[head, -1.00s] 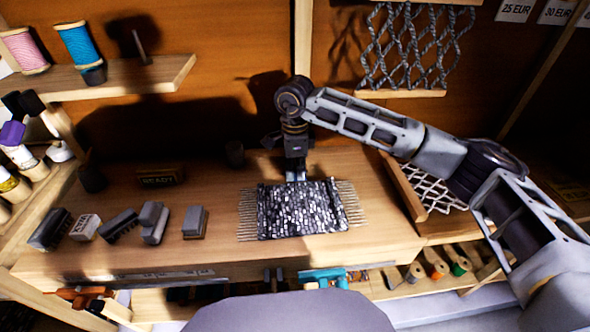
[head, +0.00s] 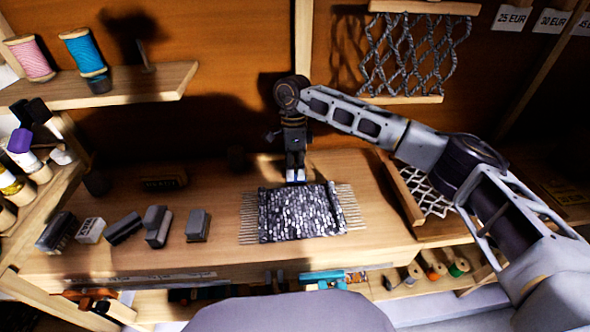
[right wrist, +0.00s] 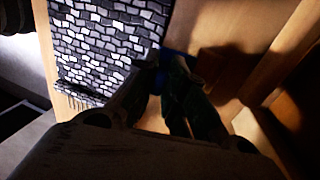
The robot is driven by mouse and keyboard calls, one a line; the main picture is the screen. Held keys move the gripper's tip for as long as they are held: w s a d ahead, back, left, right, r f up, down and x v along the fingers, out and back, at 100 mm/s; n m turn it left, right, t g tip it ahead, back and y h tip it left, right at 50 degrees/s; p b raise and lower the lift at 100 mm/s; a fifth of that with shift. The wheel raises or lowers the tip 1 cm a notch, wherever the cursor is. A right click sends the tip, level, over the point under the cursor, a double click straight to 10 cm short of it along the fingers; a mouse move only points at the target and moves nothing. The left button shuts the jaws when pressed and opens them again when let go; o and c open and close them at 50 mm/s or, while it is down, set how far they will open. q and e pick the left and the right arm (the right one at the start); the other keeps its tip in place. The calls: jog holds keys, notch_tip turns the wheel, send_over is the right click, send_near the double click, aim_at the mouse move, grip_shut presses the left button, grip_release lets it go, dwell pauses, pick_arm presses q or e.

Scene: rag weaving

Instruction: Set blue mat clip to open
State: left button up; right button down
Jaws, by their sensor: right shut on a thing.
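The black, grey and white woven mat (head: 300,212) lies on the workbench with fringes on its left and right sides. It also shows at the upper left of the right wrist view (right wrist: 105,45). My right gripper (head: 296,178) points down at the mat's far edge. In the right wrist view, a small blue piece, the blue mat clip (right wrist: 158,74), sits at the mat's edge between my right gripper's dark fingers (right wrist: 163,70). The fingers are shut on it and hide most of it, so its setting cannot be told. My left gripper is out of view.
Several grey blocks (head: 158,226) stand left of the mat on the workbench (head: 215,258). A tray with netting (head: 430,193) lies to the right. Thread spools (head: 85,51) stand on a shelf at the upper left. A knotted net (head: 415,55) hangs behind.

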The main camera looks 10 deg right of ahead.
dwell(0.4)
jog(key=c, duration=1.5)
grip_release()
jog(key=shift+w+r, duration=0.1)
jog(key=shift+v, duration=5.95)
jog(key=shift+w, duration=0.1)
